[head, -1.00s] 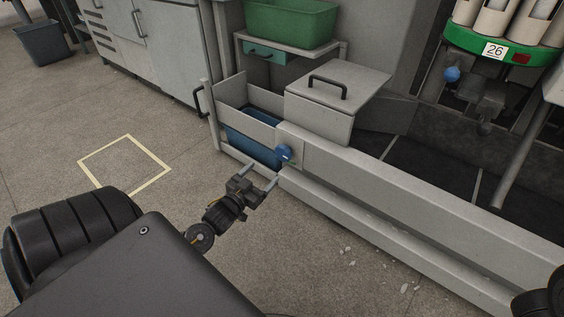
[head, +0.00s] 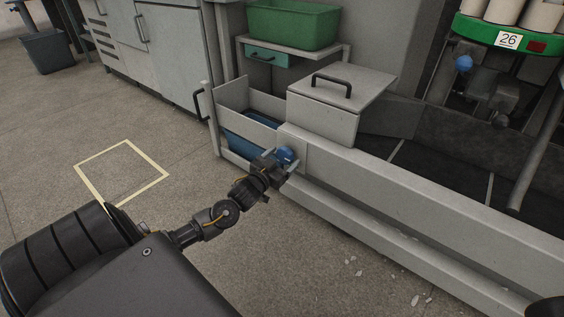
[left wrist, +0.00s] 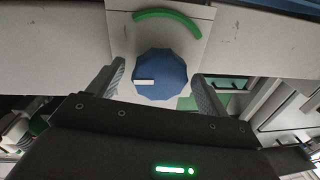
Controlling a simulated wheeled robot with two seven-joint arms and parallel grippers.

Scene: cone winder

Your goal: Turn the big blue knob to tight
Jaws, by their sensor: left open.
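The big blue knob (head: 286,154) sits on a pale plate at the left end of the long grey rail. In the left wrist view the knob (left wrist: 160,78) is faceted, with a white pointer mark reaching to its left edge. A green arc (left wrist: 168,20) is on the plate above it in that view. My left gripper (head: 281,164) is open at the knob, its fingers one on each side of it. In the left wrist view gaps show between fingers and knob; I cannot tell how deep the fingers reach. My right gripper is not seen.
A second, smaller blue knob (head: 464,63) is under the green cone holder at upper right. A lidded grey box (head: 325,108) stands behind the rail, beside a blue bin (head: 250,144). A green tub (head: 292,25) is on a shelf behind. Open floor lies left.

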